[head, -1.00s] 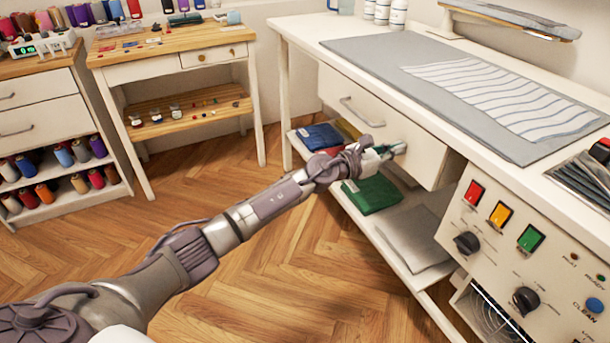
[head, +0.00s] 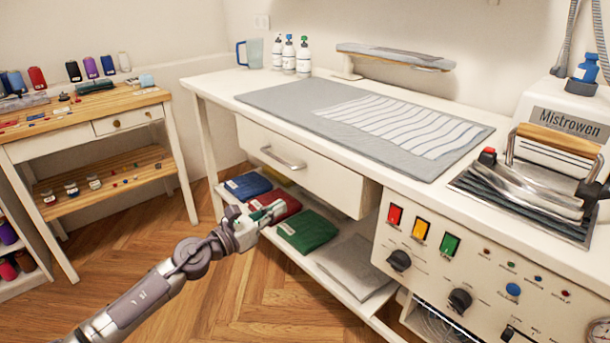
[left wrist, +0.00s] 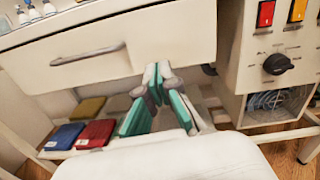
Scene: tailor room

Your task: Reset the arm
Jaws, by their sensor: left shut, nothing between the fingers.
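My left gripper (head: 265,213) reaches in from the lower left in the head view, in front of the table's lower shelf and below the drawer (head: 295,170). In the left wrist view its green-padded fingers (left wrist: 156,88) meet at the tips with nothing between them. The drawer's front and handle show behind and above the fingers there. My right gripper is in neither view.
On the lower shelf lie a blue folded cloth (head: 248,186), a red one (head: 286,204), a green one (head: 307,231) and a pale one (head: 355,265). An iron (head: 530,180) rests at the right of the white table (head: 215,84). Wooden floor is open at the lower left.

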